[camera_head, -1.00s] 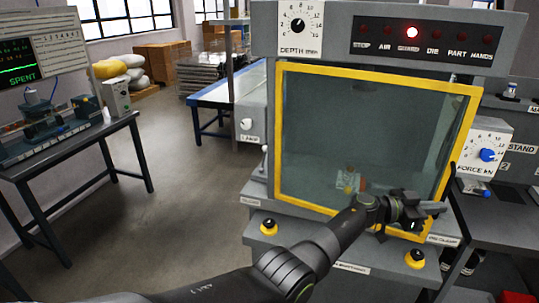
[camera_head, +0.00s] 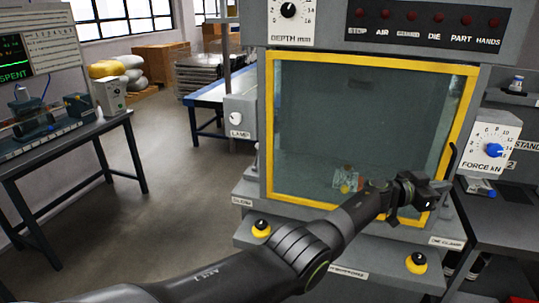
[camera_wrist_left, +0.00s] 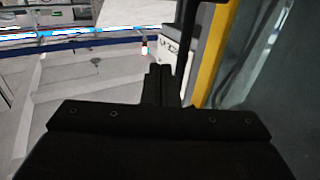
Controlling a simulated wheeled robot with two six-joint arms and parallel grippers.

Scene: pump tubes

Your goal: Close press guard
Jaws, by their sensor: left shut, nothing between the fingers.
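The press guard is a clear panel in a yellow frame (camera_head: 360,62), and it stands across the front of the press opening. Its frame looks upright and close to the press body. My left gripper (camera_head: 428,192) is shut and empty at the guard's lower right corner, in front of the frame; whether it touches cannot be told. The left wrist view shows the dark shut fingers (camera_wrist_left: 158,84) beside the yellow guard frame (camera_wrist_left: 216,50). Through the panel a small glass item with a yellow part (camera_head: 346,180) shows inside. My right gripper is not in view.
The lamp row (camera_head: 425,20) above the guard is all dark. Two yellow-ringed black buttons, left (camera_head: 261,228) and right (camera_head: 416,262), sit on the front ledge. A force dial (camera_head: 494,150) is at right. A table (camera_head: 75,145) stands at left with free floor between.

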